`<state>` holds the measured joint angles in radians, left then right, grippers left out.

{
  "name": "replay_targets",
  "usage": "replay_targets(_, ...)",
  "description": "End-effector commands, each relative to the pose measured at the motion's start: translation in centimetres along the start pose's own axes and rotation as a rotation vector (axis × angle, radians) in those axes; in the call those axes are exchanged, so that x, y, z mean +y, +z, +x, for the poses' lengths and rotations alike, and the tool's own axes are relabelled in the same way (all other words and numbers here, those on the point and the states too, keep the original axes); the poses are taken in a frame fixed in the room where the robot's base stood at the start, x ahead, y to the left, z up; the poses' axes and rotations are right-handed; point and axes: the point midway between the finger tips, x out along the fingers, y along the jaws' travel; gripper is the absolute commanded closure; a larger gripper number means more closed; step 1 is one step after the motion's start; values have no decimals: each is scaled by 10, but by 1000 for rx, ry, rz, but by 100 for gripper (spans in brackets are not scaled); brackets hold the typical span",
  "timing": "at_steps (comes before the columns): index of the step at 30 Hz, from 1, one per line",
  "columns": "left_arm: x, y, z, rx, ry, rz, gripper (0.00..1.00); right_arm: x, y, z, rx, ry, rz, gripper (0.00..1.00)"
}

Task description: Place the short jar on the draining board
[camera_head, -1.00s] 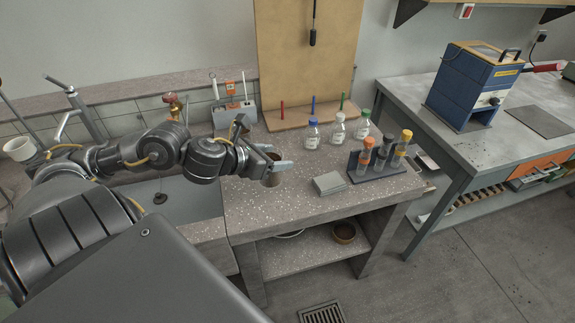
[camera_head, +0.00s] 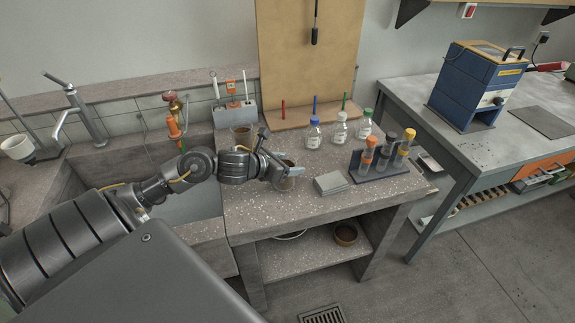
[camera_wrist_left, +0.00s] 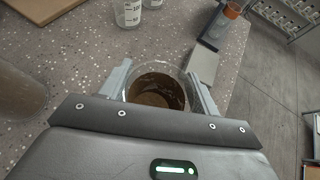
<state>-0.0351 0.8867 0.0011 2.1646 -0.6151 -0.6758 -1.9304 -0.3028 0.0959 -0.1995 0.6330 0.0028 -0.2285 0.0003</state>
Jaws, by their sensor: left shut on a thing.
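A short glass jar with brown contents (camera_head: 287,182) is between the fingers of my left gripper (camera_head: 283,172), over the speckled bench top. In the left wrist view the jar (camera_wrist_left: 157,92) sits upright between the two grey fingers (camera_wrist_left: 160,86), which are shut on it from both sides. I cannot tell whether its base touches the bench. A tan board (camera_head: 305,50) stands upright at the back, with a flat tan part (camera_head: 312,113) and coloured pegs at its foot. I cannot tell for sure which surface is the draining board. My right gripper is not in view.
A second brown jar (camera_head: 241,134) stands behind my left wrist. Several capped bottles (camera_head: 340,131) stand behind the held jar. A grey box (camera_head: 330,184) and a tube rack (camera_head: 380,172) are to its right. The sink (camera_head: 185,200) with its taps is to the left.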

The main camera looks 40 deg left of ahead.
Motion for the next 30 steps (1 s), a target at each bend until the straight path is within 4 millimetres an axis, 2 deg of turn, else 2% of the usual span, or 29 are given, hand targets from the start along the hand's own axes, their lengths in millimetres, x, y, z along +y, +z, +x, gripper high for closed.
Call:
replay_targets(3,0,-6,4,-2,1,-2,64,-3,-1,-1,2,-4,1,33)
replay_targets(14,0,-9,5,-3,1,1,64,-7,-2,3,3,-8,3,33)
replay_targets(15,0,-9,5,-2,1,1,35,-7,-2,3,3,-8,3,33)
replay_targets(19,0,-8,4,-1,1,1,18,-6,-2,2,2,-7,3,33)
replay_targets(20,0,-8,4,-1,1,1,16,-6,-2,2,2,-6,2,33)
replay_targets(30,0,-5,3,-1,1,0,16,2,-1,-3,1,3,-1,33)
